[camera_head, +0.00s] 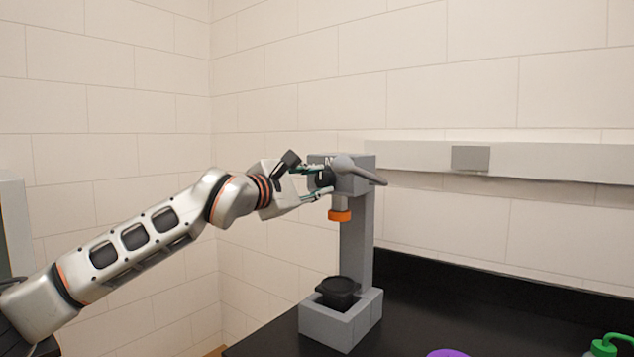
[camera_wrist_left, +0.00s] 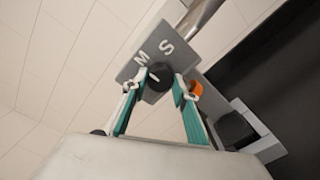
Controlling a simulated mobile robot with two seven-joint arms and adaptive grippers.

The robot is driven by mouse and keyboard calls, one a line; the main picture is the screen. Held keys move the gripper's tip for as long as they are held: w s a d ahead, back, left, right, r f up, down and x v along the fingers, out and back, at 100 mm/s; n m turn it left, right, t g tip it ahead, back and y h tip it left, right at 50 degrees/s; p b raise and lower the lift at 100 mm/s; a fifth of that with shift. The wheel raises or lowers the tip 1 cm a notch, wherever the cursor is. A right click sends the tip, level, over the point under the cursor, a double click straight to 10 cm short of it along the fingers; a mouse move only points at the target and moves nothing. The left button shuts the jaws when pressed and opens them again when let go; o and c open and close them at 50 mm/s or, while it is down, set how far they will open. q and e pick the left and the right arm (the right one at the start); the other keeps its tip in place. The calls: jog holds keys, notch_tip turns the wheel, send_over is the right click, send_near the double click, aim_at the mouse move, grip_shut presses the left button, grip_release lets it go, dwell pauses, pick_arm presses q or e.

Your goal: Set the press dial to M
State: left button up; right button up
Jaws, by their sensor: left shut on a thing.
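The grey press (camera_head: 359,230) stands upright on the black counter, with an orange-tipped ram (camera_head: 340,215) under its head. The black press dial (camera_wrist_left: 156,82) is on the side of the head and carries a white mark. The white letters M (camera_wrist_left: 142,58) and S (camera_wrist_left: 167,47) show on the face beside it; I cannot tell exactly which letter the mark points at. My left gripper (camera_head: 324,180) reaches in from the left and is shut on the dial, a finger on either side. In the head view the fingers partly hide the dial. My right gripper is not in view.
A grey lever (camera_head: 366,172) sticks out to the right of the press head. A black cup (camera_head: 338,289) sits on the press base. A purple thing (camera_head: 447,353) and a green-topped bottle (camera_head: 606,346) are at the front right. The black counter (camera_head: 450,305) between is clear.

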pick_arm(q)
jog(key=o, duration=1.1)
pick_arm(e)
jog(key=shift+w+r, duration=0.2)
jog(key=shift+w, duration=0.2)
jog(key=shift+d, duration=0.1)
pick_arm(q)
jog(key=shift+s+a, duration=0.1)
jog(key=shift+s, duration=0.1)
jog(key=v, duration=1.1)
jog(key=shift+s+a, duration=0.15)
jog(key=shift+s, duration=0.1)
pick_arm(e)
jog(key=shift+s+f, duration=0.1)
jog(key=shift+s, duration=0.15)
pick_arm(q)
jog(key=shift+f, duration=0.1)
